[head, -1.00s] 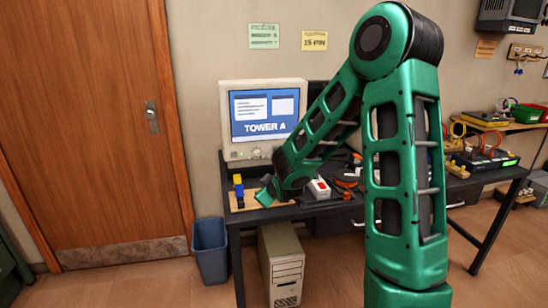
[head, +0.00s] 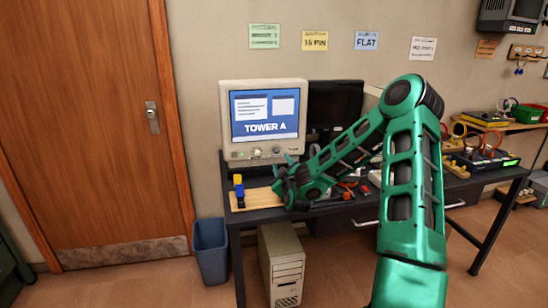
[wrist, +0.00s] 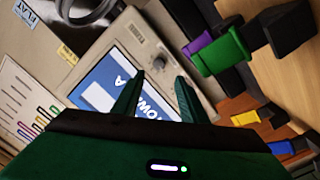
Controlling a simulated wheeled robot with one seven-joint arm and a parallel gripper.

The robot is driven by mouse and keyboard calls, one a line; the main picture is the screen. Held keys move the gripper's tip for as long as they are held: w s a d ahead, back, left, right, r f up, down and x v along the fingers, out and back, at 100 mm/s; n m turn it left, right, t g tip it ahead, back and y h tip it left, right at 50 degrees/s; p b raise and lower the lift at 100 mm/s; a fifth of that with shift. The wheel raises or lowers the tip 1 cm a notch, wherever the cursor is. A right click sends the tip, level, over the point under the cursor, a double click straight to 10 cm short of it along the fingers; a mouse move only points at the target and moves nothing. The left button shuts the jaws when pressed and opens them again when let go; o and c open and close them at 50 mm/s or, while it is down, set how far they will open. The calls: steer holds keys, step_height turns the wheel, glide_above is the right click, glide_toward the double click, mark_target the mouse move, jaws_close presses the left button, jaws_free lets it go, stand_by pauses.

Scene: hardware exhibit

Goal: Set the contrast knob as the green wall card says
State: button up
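The green wall card (head: 264,36) hangs above the monitor; its small print is too blurred to read. The beige monitor (head: 227,120) shows "TOWER A". Small knobs (head: 257,153) sit on its lower bezel; I cannot tell which is contrast. In the wrist view a grey knob (wrist: 158,63) shows on the bezel beyond the fingers; its setting is unclear. My gripper (wrist: 158,92) has its two fingers apart with nothing between them, pointing toward the monitor. In the head view my arm's end is in front of the monitor's lower right, above the desk.
A wooden board (head: 262,198) with blue and yellow blocks lies at the desk's left front. The wrist view shows purple and green blocks (wrist: 228,52) close on the right. A dark screen (head: 335,100) stands behind my arm. Yellow (head: 315,41) and blue (head: 366,41) cards hang beside the green one.

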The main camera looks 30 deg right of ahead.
mark_target(276, 152)
steer(key=x, duration=0.9)
steer(key=shift+a, duration=0.1)
jaws_close()
steer(key=shift+a, duration=0.15)
